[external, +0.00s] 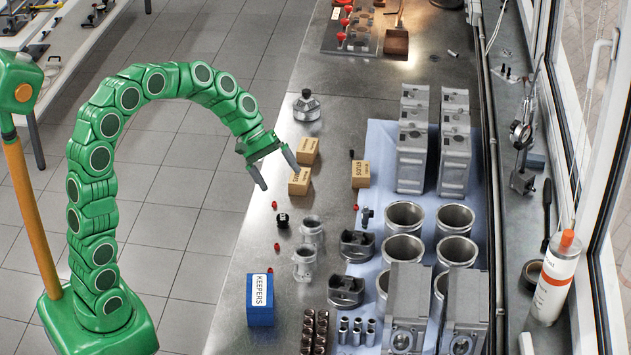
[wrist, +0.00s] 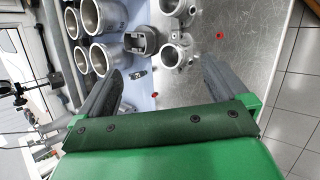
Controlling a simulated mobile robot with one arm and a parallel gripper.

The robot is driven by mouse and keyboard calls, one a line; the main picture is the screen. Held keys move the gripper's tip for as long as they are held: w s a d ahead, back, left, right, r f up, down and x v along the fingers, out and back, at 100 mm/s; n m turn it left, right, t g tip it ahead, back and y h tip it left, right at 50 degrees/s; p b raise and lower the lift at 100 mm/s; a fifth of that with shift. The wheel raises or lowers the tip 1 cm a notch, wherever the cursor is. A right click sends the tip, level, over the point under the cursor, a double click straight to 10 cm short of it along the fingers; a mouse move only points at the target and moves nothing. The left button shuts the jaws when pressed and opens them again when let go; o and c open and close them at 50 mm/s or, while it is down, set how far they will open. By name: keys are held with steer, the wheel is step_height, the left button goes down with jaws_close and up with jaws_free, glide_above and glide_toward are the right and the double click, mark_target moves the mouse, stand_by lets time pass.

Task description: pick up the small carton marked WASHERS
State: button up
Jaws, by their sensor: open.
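Three small brown cartons stand on the metal bench in the external view: a rear one (external: 308,150), a front one (external: 299,182) and a right one (external: 361,174) at the blue cloth's edge. Their printed labels are too small to read surely, so I cannot tell which is marked WASHERS. My gripper (external: 279,178) is open and empty, with its right finger overlapping the front carton in the picture; I cannot tell whether they touch. In the wrist view my two fingers (wrist: 163,67) are spread apart with nothing between them, and no carton shows.
Metal flanged parts (external: 306,262), a blue KEEPERS box (external: 261,300) and small red pieces (external: 277,246) lie nearer the camera. Cylinder liners (external: 403,215), pistons (external: 357,244) and engine blocks (external: 413,150) crowd the blue cloth. A metal fitting (external: 306,106) stands behind the cartons.

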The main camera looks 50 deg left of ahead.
steer(key=w+a+f+n+t+h, duration=0.2)
steer(key=w+a+n, duration=0.35)
steer(key=w, duration=0.65)
steer(key=n+t, duration=0.4)
steer(key=n, duration=0.7)
glide_toward(306, 144)
steer(key=f, duration=0.1)
steer(key=w+d+f, duration=0.1)
steer(key=shift+w+d+f+h, duration=0.1)
steer(key=shift+w+f+h, duration=0.05)
steer(key=shift+f+h, duration=0.2)
steer(key=shift+t, duration=0.3)
steer(key=shift+x, duration=3.9)
steer(key=shift+d, duration=0.1)
steer(key=c, duration=0.9)
steer(key=shift+o, duration=0.2)
